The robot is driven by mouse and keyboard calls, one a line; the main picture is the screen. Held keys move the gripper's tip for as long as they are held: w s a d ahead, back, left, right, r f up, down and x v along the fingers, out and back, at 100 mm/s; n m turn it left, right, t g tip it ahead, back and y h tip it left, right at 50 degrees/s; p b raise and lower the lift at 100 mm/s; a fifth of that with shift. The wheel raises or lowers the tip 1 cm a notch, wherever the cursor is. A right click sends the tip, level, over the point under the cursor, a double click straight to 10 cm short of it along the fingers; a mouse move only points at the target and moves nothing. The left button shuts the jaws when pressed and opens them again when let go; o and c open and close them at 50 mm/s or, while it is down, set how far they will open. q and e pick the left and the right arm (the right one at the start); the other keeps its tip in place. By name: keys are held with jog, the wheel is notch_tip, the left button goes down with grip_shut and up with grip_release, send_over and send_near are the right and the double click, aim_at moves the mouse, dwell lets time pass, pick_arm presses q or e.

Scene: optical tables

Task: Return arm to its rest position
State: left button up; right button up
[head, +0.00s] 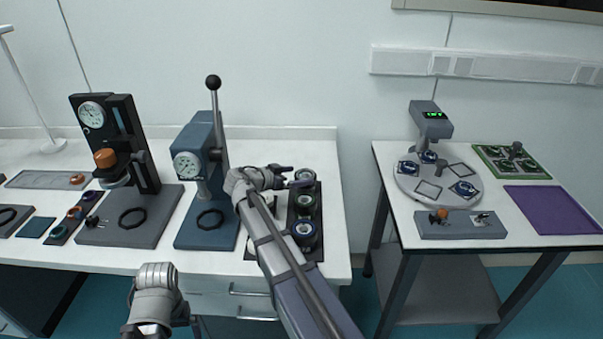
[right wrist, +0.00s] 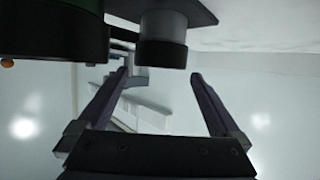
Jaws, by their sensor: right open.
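My right arm (head: 290,265) reaches up from the lower right over the left table. Its right gripper (head: 287,176) is beside the upper end of a dark rack (head: 312,252) of round lens-like parts. In the right wrist view the gripper (right wrist: 160,80) has its two fingers spread, with no object held between them. A dark-ended grey cylinder (right wrist: 163,40) hangs close above the fingers there. Part of my left arm (head: 155,295) shows at the bottom left; its gripper is not seen.
A blue press (head: 198,150) with a tall lever stands just left of my right gripper; a black press (head: 125,140) stands farther left. The right table holds a round plate (head: 435,178), a purple mat (head: 553,210) and a green-edged tray (head: 487,155). A gap separates the tables.

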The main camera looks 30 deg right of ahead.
aim_at(310, 172)
dwell(0.3)
jog(key=b+x, duration=0.3)
jog(key=x, duration=0.5)
jog(key=shift+a+f, duration=0.15)
jog(key=shift+f, duration=0.05)
jog(key=shift+r+p, duration=0.3)
jog(key=shift+r, duration=0.15)
jog(key=shift+a+r, duration=0.1)
jog(key=shift+r, duration=0.15)
jog(key=shift+f, duration=0.1)
